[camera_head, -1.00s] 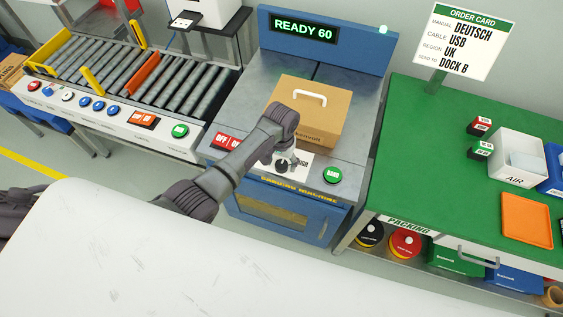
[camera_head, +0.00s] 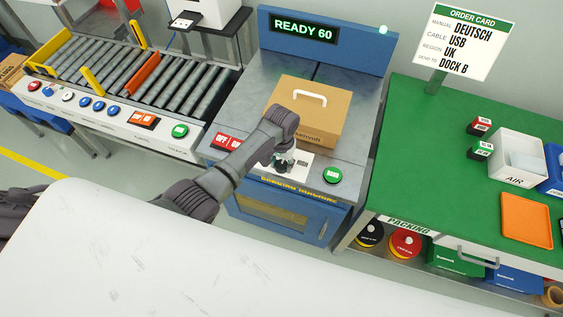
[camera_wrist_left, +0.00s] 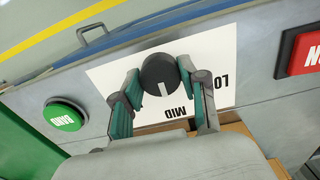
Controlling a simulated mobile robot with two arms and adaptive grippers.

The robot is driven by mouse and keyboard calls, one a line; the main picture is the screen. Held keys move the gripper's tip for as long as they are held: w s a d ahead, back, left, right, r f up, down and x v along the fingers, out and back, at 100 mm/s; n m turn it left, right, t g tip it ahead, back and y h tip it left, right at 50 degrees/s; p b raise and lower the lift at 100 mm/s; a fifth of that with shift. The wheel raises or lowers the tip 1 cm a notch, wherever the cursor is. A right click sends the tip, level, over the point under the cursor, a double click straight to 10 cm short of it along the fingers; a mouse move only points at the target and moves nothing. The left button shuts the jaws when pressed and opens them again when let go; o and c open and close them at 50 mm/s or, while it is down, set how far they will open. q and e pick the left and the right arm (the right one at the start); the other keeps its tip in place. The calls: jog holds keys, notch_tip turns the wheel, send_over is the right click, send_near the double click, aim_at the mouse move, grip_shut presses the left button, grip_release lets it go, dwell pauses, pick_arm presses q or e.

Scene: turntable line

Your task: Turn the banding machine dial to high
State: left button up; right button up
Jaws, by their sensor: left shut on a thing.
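The banding machine (camera_head: 344,192) is a blue cabinet with a grey top. Its black round dial (camera_wrist_left: 159,72) sits on a white plate (camera_wrist_left: 178,53) in the left wrist view. The dial's white pointer line faces the MID label. LO shows to the right; the label on the left is covered by a finger. My left gripper (camera_wrist_left: 162,76) has one finger on each side of the dial and is shut on it. In the head view my left gripper (camera_head: 284,162) is over the plate and hides most of the dial. My right gripper is not in view.
A cardboard box with a white handle (camera_head: 320,117) stands just behind. The display (camera_head: 304,30) reads READY 60. A green packing table (camera_head: 415,150) stands at the right.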

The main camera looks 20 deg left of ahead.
aim_at(281, 164)
pick_arm(q)
jog(key=shift+r, duration=0.1)
jog(key=m+p, duration=0.2)
jog(key=m, duration=0.2)
jog(key=m+p, duration=0.1)
jog(key=m, duration=0.3)
jog(key=shift+m, duration=0.3)
dwell(0.5)
jog(key=o, duration=1.1)
jog(key=shift+o, duration=0.2)
notch_tip(281, 164, up, 12)
